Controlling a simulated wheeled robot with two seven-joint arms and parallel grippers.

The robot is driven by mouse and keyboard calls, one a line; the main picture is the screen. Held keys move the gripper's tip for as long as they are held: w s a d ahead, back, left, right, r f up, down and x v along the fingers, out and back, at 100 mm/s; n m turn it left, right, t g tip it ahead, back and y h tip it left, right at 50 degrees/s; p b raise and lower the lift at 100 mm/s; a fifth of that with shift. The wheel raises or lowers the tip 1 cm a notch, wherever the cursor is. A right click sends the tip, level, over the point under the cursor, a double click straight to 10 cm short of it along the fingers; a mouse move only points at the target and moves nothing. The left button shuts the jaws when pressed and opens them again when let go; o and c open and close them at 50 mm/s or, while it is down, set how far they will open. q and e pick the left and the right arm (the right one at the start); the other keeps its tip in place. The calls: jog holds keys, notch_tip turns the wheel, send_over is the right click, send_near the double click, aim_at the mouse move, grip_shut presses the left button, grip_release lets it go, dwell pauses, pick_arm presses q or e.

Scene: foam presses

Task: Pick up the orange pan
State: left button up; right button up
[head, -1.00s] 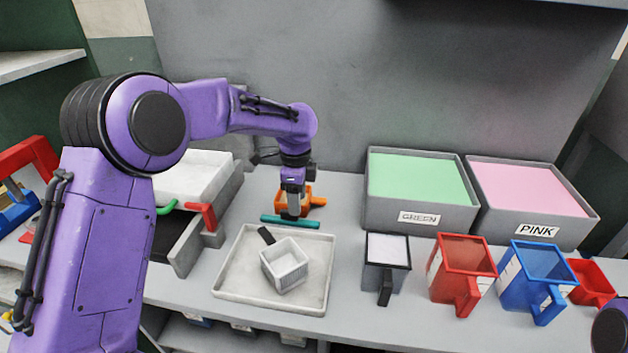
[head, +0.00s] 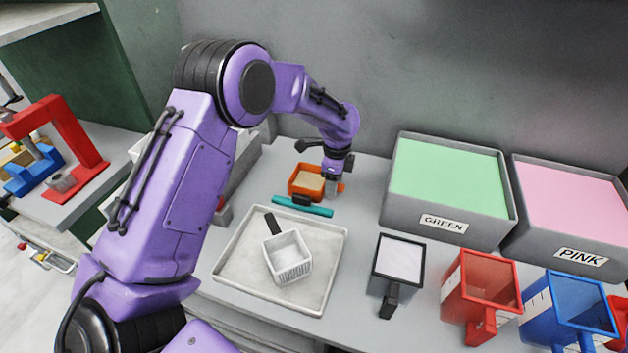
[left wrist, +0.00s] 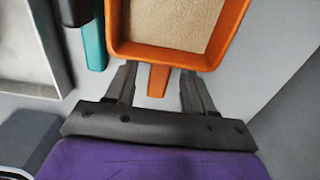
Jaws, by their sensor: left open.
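The orange pan (head: 294,184) is a small square pan with tan material in it, standing on the counter near the back wall. In the left wrist view, the pan (left wrist: 211,52) is just beyond my fingers, and its short orange handle (left wrist: 158,80) points back toward my palm. My left gripper (left wrist: 158,72) is open, with one finger on each side of the handle and gaps between. In the head view, my left gripper (head: 333,186) is at the pan's right side and covers much of the handle. My right gripper is not in view.
A teal bar with a black part (head: 318,210) lies just in front of the pan. A pale tray (head: 235,262) holds a white square cup (head: 288,260). A GREEN bin (head: 400,207) stands to the right. A black-rimmed pan (head: 399,260) stands in front of it.

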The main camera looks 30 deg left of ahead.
pick_arm(q)
jog(key=shift+f, duration=0.7)
grip_shut()
jog(key=shift+r, duration=0.1)
jog(key=shift+r, duration=0.3)
jog(key=r, duration=0.1)
jog(key=r+b, duration=0.1)
jog(key=r, duration=0.1)
jog(key=shift+s+d+r+b, duration=0.1)
jog(key=shift+s+d+b, duration=0.15)
jog(key=shift+s+b, duration=0.1)
jog(key=s+d+r+b, duration=0.2)
jog(key=s+d+r, duration=0.4)
jog(key=s+r, duration=0.3)
jog(key=s, duration=0.2)
jog(key=shift+s, duration=0.4)
